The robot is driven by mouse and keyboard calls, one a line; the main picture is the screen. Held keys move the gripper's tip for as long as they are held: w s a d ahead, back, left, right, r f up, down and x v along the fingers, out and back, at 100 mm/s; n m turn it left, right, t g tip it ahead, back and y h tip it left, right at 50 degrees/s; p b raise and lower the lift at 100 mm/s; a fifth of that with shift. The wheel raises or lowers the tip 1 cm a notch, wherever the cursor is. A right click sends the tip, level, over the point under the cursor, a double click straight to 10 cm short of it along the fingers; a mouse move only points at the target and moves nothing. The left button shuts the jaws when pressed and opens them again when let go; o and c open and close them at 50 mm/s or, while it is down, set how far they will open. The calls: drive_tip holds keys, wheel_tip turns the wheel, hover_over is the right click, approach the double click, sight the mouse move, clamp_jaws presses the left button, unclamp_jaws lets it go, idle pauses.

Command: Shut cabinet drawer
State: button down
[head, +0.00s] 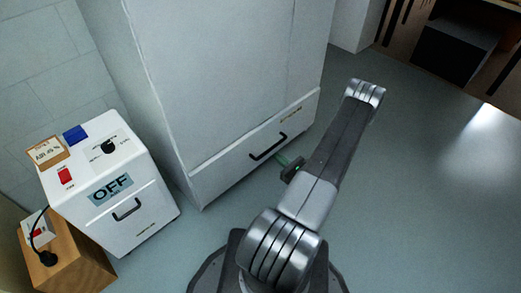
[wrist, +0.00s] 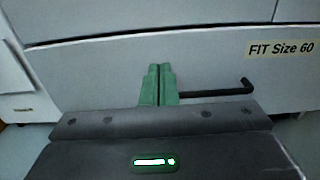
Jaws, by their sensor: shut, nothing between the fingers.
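The tall white cabinet (head: 225,70) stands in the middle of the head view. Its low, wide drawer (head: 228,173) has a black bar handle (head: 268,147) and a tan label. The drawer front seems to stand slightly forward of the cabinet face; how far is hard to tell. My gripper (head: 281,158) is in front of the drawer, near the handle. In the wrist view the green fingers (wrist: 159,82) are together and empty, pointing at the drawer front (wrist: 110,75). The handle (wrist: 220,91) extends to their right, partly hidden by them. I cannot tell whether they touch the drawer.
A white box with an OFF sign (head: 111,189) stands left of the cabinet, beside a wooden block (head: 75,268) carrying a black-corded item. Grey floor (head: 420,190) is clear to the right. A dark box (head: 455,50) stands at the far right.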

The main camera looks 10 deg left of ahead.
sight(251, 135)
drive_tip(key=b+x, duration=0.2)
drive_tip(key=x, duration=1.1)
drive_tip(key=shift+w+a+b, duration=0.1)
drive_tip(key=shift+a+b, duration=0.05)
drive_tip(key=shift+b, duration=0.25)
drive_tip(key=shift+b+x, duration=0.7)
drive_tip(key=shift+x, duration=0.2)
drive_tip(key=shift+w+r, duration=0.1)
drive_tip(key=shift+w, duration=0.1)
drive_tip(key=shift+s, duration=0.1)
drive_tip(key=p+v, duration=0.1)
drive_tip(key=v, duration=1.3)
drive_tip(key=shift+p, duration=0.3)
